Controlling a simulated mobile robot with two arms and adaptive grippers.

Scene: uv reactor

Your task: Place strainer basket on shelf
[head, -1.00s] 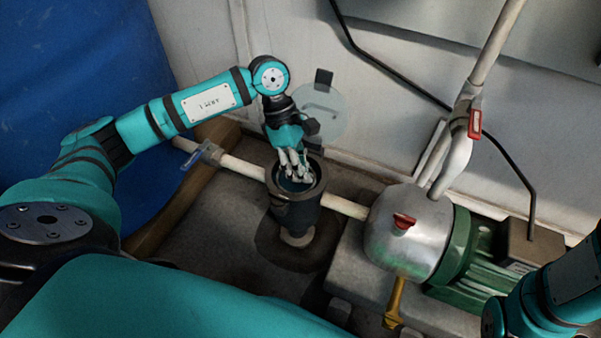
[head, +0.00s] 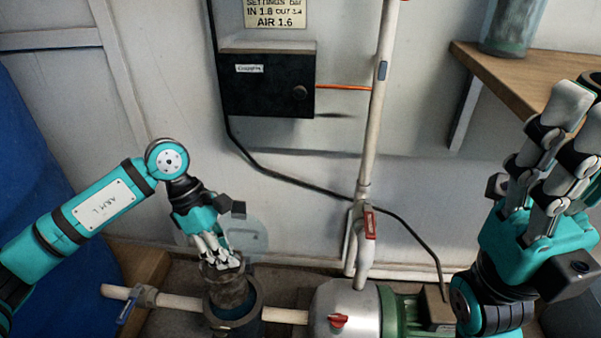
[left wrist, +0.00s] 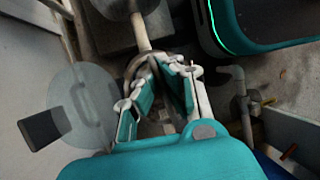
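The strainer basket (head: 229,290) is a dark grey cylinder, standing partly above the rim of the round strainer housing (head: 243,327). My left gripper (head: 225,262) has its fingers at the basket's top and seems closed on it. In the left wrist view the fingers (left wrist: 158,92) reach down to the basket's ring-like rim; the basket body is mostly hidden. A wooden shelf (head: 495,72) is on the wall at upper right. My right gripper (head: 580,125) is raised below the shelf's right part, fingers up, apart and empty.
A glass jar (head: 512,28) stands on the shelf. A clear round lid (head: 248,238) is by the wall behind the housing. Pipes, a steel pump (head: 345,305) and a vertical pipe (head: 378,120) stand to the right. A black controller box (head: 266,85) hangs above.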

